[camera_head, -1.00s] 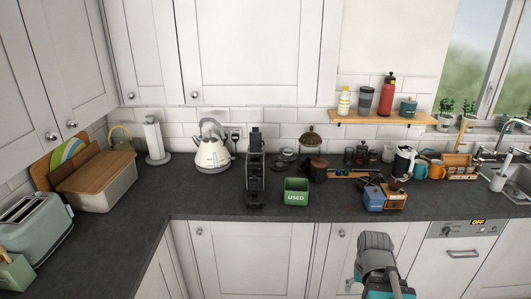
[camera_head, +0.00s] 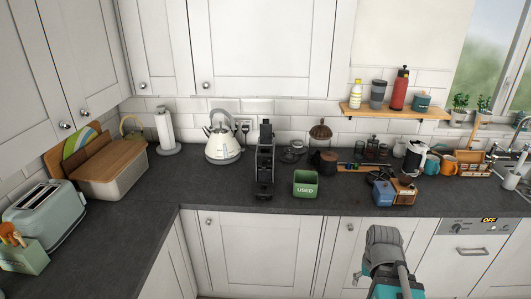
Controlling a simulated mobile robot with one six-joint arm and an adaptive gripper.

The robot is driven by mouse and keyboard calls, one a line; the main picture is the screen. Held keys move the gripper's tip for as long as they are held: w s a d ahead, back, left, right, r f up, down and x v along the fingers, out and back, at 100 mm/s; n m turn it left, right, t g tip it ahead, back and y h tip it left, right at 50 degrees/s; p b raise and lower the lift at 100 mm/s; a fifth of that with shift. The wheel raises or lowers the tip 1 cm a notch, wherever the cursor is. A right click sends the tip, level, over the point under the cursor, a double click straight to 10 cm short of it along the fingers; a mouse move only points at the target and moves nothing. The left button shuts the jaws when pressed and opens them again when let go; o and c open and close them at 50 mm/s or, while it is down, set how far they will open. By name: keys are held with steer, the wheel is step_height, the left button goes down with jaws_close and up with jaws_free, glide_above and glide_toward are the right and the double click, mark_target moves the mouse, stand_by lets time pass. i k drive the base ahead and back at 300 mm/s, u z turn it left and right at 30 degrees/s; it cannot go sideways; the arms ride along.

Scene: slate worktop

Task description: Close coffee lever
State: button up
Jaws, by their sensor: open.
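The black and grey coffee machine (camera_head: 265,165) stands upright on the dark worktop, left of the green box marked USED. A dark part (camera_head: 265,130) sticks up at its top; it is too small for me to tell whether this is the lever or how far it is raised. A grey and teal part of my own arm (camera_head: 385,260) shows at the bottom right, in front of the white cabinets and well away from the machine. I see no gripper fingers.
The green USED box (camera_head: 305,184) stands just right of the machine, and a cream kettle (camera_head: 222,146) to its left. The worktop (camera_head: 225,190) in front of the machine is clear.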

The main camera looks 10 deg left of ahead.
mark_target(266, 128)
steer(key=k, duration=0.65)
steer(key=z, duration=0.15)
steer(key=i, duration=1.65)
steer(key=u, duration=0.55)
